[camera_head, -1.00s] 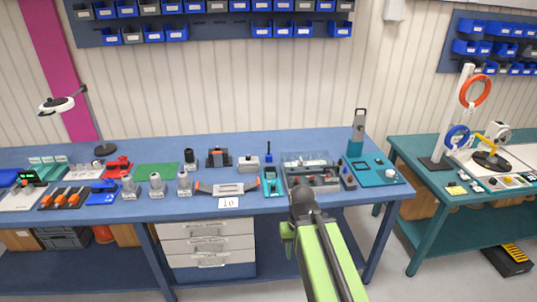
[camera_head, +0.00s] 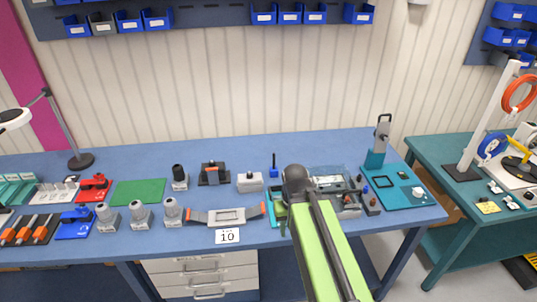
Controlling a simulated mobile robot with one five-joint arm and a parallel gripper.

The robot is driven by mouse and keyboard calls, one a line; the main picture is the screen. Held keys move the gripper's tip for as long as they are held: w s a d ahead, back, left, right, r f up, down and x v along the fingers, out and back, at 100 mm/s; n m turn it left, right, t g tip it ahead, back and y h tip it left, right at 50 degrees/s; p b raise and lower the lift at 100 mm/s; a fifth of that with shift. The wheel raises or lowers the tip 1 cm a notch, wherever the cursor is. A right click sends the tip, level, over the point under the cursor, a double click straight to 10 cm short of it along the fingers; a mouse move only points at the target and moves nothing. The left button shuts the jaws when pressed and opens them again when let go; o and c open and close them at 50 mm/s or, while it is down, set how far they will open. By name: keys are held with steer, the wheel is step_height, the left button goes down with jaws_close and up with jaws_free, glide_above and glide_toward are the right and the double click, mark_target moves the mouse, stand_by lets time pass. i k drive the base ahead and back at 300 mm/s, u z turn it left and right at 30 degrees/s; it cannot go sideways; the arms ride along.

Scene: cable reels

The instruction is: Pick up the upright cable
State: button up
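An orange cable coil (camera_head: 519,93) hangs upright high on a white post (camera_head: 487,120) at the far right, cut off by the picture's edge. A blue cable coil (camera_head: 491,146) hangs lower on the same post. I cannot tell which of these is the upright cable. My green and dark arm reaches up from the bottom centre, over the blue table, well left of the coils. My gripper's fingers do not show.
The post stands on a teal table (camera_head: 445,150) at the right. A gap of floor separates it from the blue table (camera_head: 330,142), which holds a number card (camera_head: 228,236), several fixtures and a teal stand (camera_head: 377,160). Wall bins (camera_head: 290,13) hang above.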

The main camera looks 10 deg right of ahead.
mark_target(274, 170)
steer(key=i, duration=0.95)
steer(key=z, duration=5.9)
steer(key=i, duration=0.15)
steer(key=z, duration=3.75)
steer(key=k, duration=0.85)
steer(key=z, duration=0.2)
steer(key=i, duration=0.9)
steer(key=u, duration=0.1)
